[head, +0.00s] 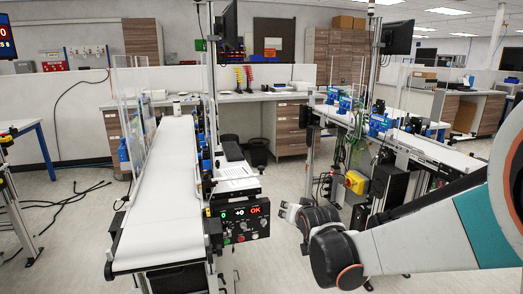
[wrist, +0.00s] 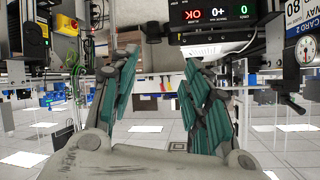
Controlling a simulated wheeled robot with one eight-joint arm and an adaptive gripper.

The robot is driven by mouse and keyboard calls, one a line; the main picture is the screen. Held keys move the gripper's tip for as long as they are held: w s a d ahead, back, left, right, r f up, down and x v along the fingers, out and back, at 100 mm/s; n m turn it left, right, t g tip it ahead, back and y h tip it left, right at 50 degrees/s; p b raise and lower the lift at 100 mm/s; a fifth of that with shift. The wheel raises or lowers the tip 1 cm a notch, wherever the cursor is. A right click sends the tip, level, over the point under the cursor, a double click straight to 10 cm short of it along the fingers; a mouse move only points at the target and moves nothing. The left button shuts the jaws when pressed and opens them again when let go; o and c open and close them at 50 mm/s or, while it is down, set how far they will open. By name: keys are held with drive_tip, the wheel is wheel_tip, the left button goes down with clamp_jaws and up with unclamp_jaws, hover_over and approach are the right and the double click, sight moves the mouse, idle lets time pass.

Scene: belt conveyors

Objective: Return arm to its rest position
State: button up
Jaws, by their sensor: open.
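My arm reaches in from the right edge of the head view, white with a teal panel and dark joints. My gripper (head: 291,212) is at its far end, small and partly hidden behind the wrist joint, to the right of the control panel. In the wrist view my gripper (wrist: 158,66) shows two teal-padded fingers spread apart with nothing between them. The wrist picture appears upside down. The control panel (head: 244,222), with a red OK on its display, shows at the top of the wrist view (wrist: 212,14), beyond the fingertips.
A white belt conveyor (head: 165,195) runs away on the left, with clear guard panels (head: 148,125). A second conveyor (head: 440,152) stands at the right behind my arm. A yellow switch box (head: 355,182) and cables hang below it. Open floor (head: 270,265) lies between them.

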drive_tip(key=s+d+r+n+g, duration=0.1)
drive_tip(key=s+d+r, duration=0.15)
drive_tip(key=s, duration=0.55)
drive_tip(key=s+d+r+g, duration=0.2)
drive_tip(key=s+d, duration=0.2)
drive_tip(key=s, duration=0.4)
drive_tip(key=s+d+f+g, duration=0.1)
drive_tip(key=s, duration=0.8)
drive_tip(key=s+d+f+n+g+h, duration=0.1)
drive_tip(key=s+d+f, duration=0.1)
drive_tip(key=s, duration=0.7)
drive_tip(key=shift+s+d+f, duration=0.25)
drive_tip(key=shift+s, duration=0.15)
